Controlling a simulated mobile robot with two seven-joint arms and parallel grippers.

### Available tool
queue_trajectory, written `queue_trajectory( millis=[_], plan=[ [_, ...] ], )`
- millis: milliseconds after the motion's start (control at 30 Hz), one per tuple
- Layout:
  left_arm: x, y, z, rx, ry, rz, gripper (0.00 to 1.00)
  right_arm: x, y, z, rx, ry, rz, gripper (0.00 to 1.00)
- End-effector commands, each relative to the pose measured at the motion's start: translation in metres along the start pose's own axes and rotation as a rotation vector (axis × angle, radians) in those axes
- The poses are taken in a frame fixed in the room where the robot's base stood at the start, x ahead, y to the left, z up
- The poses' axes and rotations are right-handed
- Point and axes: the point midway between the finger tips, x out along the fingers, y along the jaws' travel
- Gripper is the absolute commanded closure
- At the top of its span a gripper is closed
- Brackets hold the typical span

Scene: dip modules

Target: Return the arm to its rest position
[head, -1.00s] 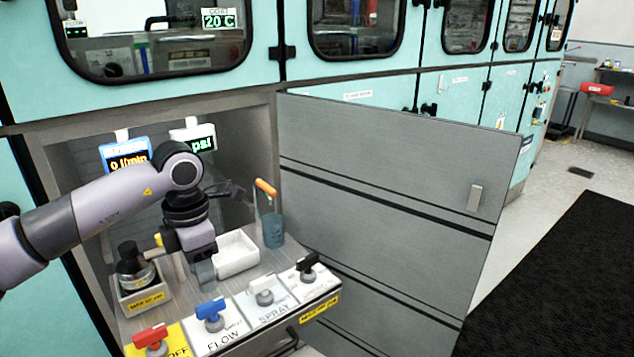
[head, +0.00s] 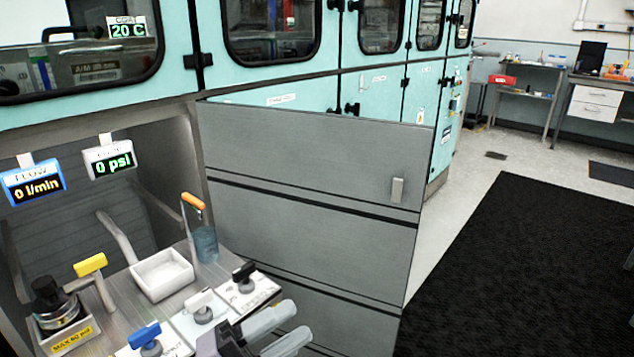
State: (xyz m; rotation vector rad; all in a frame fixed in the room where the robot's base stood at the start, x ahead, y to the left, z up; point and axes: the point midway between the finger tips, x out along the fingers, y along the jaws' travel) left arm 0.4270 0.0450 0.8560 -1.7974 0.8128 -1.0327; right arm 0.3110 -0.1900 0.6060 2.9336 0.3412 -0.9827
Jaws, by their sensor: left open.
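My left gripper (head: 298,321) is at the bottom edge of the head view, in front of the switch panel. Its two grey fingers are apart, pointing right, with nothing between them. Most of my left arm is out of the picture. My right gripper is not in view.
The panel has a blue handle (head: 145,335), a white handle (head: 200,304) and a black handle (head: 243,273). Behind are a yellow-handled valve (head: 90,265), a white tray (head: 162,275) and a blue cup (head: 206,245). An open grey door (head: 310,210) stands right. Displays read 0 l/min (head: 33,186) and 0 psi (head: 109,160).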

Motion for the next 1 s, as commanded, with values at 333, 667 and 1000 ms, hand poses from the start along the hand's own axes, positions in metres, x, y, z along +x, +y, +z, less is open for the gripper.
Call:
queue_trajectory(
  millis=[333, 667, 1000],
  plan=[
    [-0.119, 0.075, 0.061, -0.723, -0.763, -0.201, 0.57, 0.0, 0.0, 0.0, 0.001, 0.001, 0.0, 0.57],
    [-0.247, 0.179, 0.018, -1.267, -1.319, -0.201, 0.57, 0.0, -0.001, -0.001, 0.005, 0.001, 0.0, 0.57],
    [-0.239, 0.122, -0.003, -1.273, -1.353, -0.201, 0.57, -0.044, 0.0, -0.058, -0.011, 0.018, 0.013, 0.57]
  ],
)
